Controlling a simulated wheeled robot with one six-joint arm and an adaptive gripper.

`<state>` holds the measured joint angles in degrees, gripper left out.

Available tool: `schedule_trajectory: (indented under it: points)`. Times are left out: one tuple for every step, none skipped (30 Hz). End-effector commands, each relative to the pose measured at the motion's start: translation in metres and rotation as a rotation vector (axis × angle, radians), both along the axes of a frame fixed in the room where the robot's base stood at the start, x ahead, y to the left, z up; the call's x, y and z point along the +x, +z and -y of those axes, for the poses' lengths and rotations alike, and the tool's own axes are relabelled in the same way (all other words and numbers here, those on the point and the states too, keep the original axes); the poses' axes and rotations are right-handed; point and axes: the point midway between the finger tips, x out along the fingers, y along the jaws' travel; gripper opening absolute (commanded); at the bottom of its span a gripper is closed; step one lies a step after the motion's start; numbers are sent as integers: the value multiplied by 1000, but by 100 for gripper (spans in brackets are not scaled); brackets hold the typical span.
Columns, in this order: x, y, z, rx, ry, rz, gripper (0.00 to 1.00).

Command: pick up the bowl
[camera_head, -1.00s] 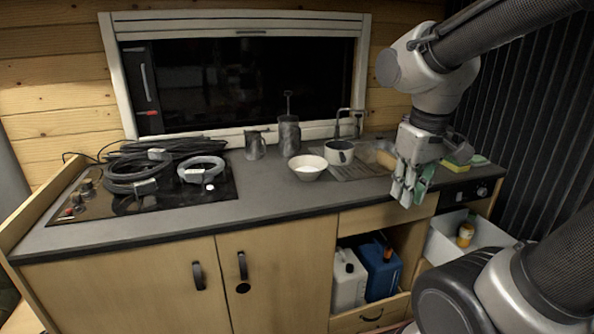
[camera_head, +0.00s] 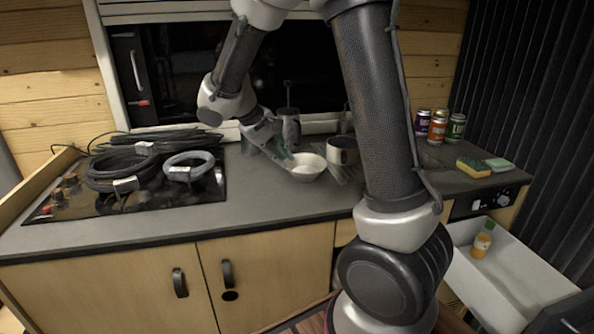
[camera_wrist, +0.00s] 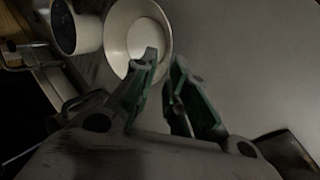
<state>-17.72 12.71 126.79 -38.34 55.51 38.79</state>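The white bowl (camera_head: 308,170) stands upright on the dark grey counter, just left of the mug. In the wrist view the bowl (camera_wrist: 158,22) lies beyond my gripper's fingertips, towards the upper left. My gripper (camera_head: 286,158) is at the bowl's left rim in the head view. Nothing is held.
A mug (camera_head: 343,152) stands right beside the bowl, and a dark canister (camera_head: 291,130) stands behind it. Coiled cables (camera_head: 125,168) lie on the hob at left. Cans (camera_head: 438,128) and a sponge (camera_head: 474,166) are at right. The counter front of the bowl is clear.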

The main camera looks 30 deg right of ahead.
Motion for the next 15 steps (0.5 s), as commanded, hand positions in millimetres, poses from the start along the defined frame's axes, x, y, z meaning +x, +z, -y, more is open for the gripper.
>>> schedule_trajectory:
  points:
    - [0,-1,1,0,-11,5,15]
    - [0,-3,2,1,-17,8,15]
    - [-1,-6,4,1,-22,10,15]
    - [-1,-9,5,1,-23,11,15]
    - [0,-12,7,1,-23,11,15]
    - [0,-16,10,1,-23,11,15]
    - [0,-19,12,1,-23,10,15]
    - [-1,-23,14,2,-24,9,15]
    - [-1,-27,16,2,-23,9,15]
    - [-1,-30,18,0,-22,8,15]
    - [-1,-34,20,2,-22,9,15]
    - [-2,-40,24,1,-23,8,15]
    - [-2,-45,26,0,-24,8,15]
    - [-2,-49,29,2,-23,7,15]
    - [-2,-54,32,1,-22,8,15]
